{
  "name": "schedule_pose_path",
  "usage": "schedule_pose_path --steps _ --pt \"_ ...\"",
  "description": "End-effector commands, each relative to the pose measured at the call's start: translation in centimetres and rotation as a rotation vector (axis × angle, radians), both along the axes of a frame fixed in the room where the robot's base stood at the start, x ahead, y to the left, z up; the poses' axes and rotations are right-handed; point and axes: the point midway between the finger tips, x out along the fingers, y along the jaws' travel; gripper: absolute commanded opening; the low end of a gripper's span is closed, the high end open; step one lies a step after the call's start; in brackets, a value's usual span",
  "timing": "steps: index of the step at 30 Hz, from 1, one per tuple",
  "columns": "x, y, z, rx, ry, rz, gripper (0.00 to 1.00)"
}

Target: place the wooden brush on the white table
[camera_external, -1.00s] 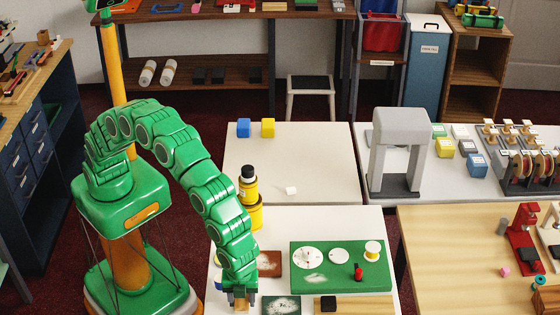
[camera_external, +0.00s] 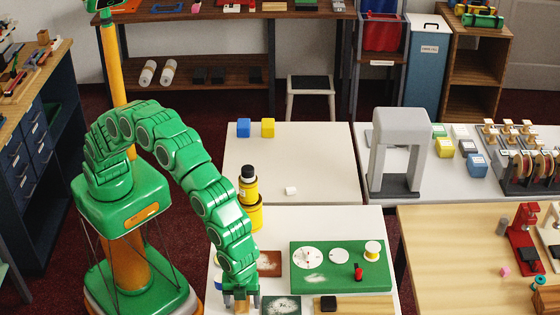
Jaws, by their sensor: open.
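My gripper (camera_external: 241,302) is open and points down low over the front left part of the near white table (camera_external: 305,218). A small brown, wood-coloured piece (camera_external: 241,305) shows between its fingers; it may be the wooden brush, but the fingers hide most of it. I cannot tell whether it touches the fingers or rests on the table. A second pale table (camera_external: 320,150) stands behind the near one.
A green board (camera_external: 310,284) with white discs and a spool lies right of my gripper. Brown (camera_external: 270,257) and dark green (camera_external: 290,306) squares lie close by. A wooden strip (camera_external: 365,306) with a black block is at the front. Yellow bottles (camera_external: 250,213) stand behind my gripper.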

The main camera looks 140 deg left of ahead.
Motion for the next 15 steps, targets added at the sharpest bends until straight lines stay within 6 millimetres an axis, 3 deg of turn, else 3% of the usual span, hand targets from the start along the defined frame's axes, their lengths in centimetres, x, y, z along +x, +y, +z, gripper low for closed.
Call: schedule_pose_path --steps 8,15 --pt "0.0 0.0 2.2 0.000 -0.003 0.000 0.74" --pt "0.1 0.0 6.4 0.000 -0.004 0.000 0.74"
